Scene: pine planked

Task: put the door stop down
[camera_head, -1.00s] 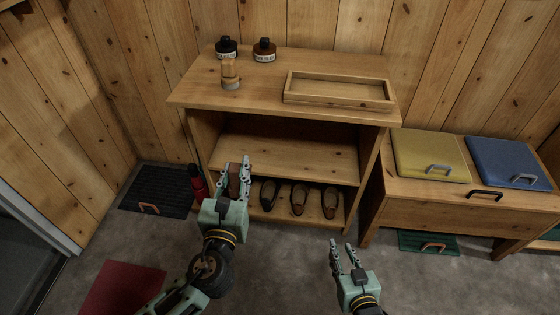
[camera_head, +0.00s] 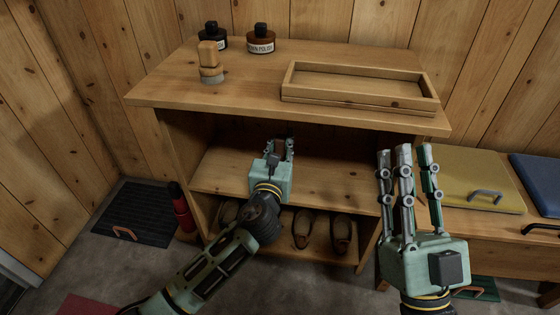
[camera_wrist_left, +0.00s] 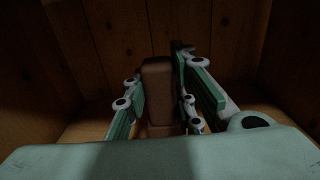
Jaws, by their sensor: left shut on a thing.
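The door stop is a brown block (camera_wrist_left: 157,92) in the left wrist view, upright between the fingers of my left gripper (camera_head: 280,146). That gripper is shut on it and reaches into the open upper compartment of the wooden shelf unit (camera_head: 215,170). Only a small brown part of the block shows in the head view, behind the fingers. I cannot tell whether its bottom touches the shelf board (camera_head: 325,185). My right gripper (camera_head: 404,155) is open and empty, fingers up, in front of the unit's right side.
A brush (camera_head: 210,62), two dark bottles (camera_head: 261,40) and a shallow wooden tray (camera_head: 300,96) stand on the unit's top. Several shoes (camera_head: 303,230) fill the lower level. A red flask (camera_head: 182,208) stands left, near a dark mat (camera_head: 135,212). A bench (camera_head: 510,245) is at right.

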